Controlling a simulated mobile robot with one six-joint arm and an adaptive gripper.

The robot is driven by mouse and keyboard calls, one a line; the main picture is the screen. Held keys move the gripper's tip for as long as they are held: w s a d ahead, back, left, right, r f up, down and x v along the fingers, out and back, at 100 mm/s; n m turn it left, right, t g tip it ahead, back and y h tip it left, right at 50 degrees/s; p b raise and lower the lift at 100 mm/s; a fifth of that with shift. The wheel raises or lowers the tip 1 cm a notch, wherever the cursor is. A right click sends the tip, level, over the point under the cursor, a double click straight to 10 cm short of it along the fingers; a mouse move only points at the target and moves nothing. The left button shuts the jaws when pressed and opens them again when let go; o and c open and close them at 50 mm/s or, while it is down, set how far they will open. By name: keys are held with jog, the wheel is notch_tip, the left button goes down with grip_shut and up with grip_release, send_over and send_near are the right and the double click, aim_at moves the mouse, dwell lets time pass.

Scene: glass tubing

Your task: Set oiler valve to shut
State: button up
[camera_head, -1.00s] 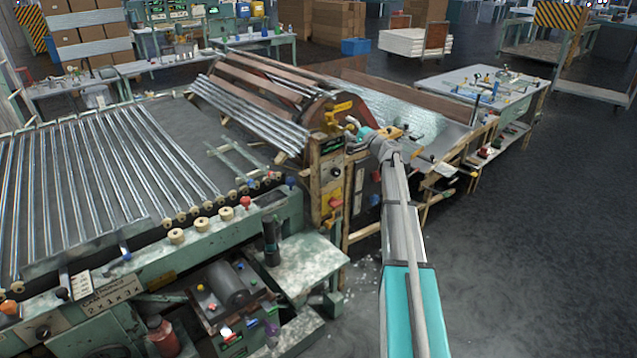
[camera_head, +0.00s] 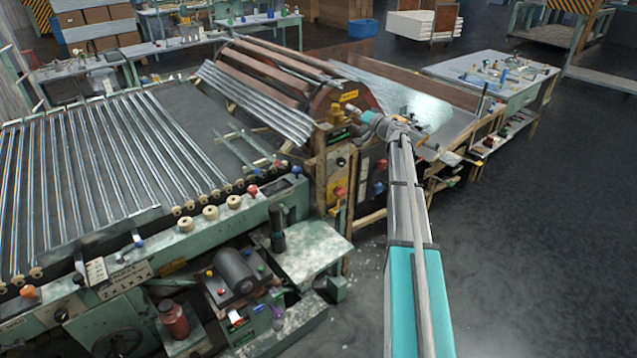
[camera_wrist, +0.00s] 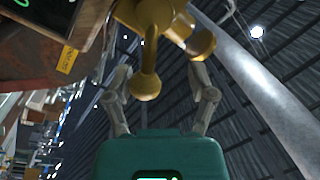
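A brass-yellow fitting with rounded ends (camera_wrist: 148,84), which looks like the oiler valve, hangs large in the wrist view. In the head view a small yellow part (camera_head: 335,115) sits on top of the machine's end post. My gripper (camera_wrist: 160,78) is open, with one finger on each side of the fitting's lower knob. I cannot tell whether the fingers touch it. In the head view my gripper (camera_head: 371,121) is just right of the yellow part. The valve's setting cannot be read.
A wooden-framed panel with coloured buttons (camera_head: 340,178) stands below my gripper. A drum with slats (camera_head: 277,82) is left of it, and a sloped metal sheet (camera_head: 415,95) is behind and right. A roller bed of glass tubes (camera_head: 95,185) fills the left. The right floor (camera_head: 560,230) is clear.

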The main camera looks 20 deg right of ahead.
aim_at(339, 106)
jog(key=n, duration=0.1)
jog(key=n+p, duration=0.1)
jog(key=a+r+n+g, duration=0.1)
jog(key=n, duration=0.1)
jog(key=shift+s+a+r+p, duration=0.1)
jog(key=shift+s+p, duration=0.15)
jog(key=shift+p, duration=0.05)
jog(key=n, duration=0.1)
jog(key=a+n+p, duration=0.1)
jog(key=n, duration=0.1)
jog(key=shift+s+a+r+n, duration=0.2)
jog(key=shift+s+r+n, duration=0.05)
jog(key=shift+n, duration=0.15)
jog(key=shift+s, duration=0.3)
jog(key=v, duration=1.3)
jog(key=s+a+f+g, duration=0.3)
jog(key=a+f, duration=0.1)
jog(key=a, duration=0.4)
jog(key=s+a+f+g, duration=0.3)
jog(key=a+f, duration=0.1)
jog(key=a, duration=0.4)
jog(key=s+a+f+g, duration=0.3)
jog(key=a+f+g, duration=0.1)
jog(key=a, duration=0.4)
jog(key=shift+s+f+h+b, duration=0.15)
jog(key=shift+s+h+b, duration=0.15)
jog(key=shift+h, duration=0.1)
jog(key=shift+a, duration=0.15)
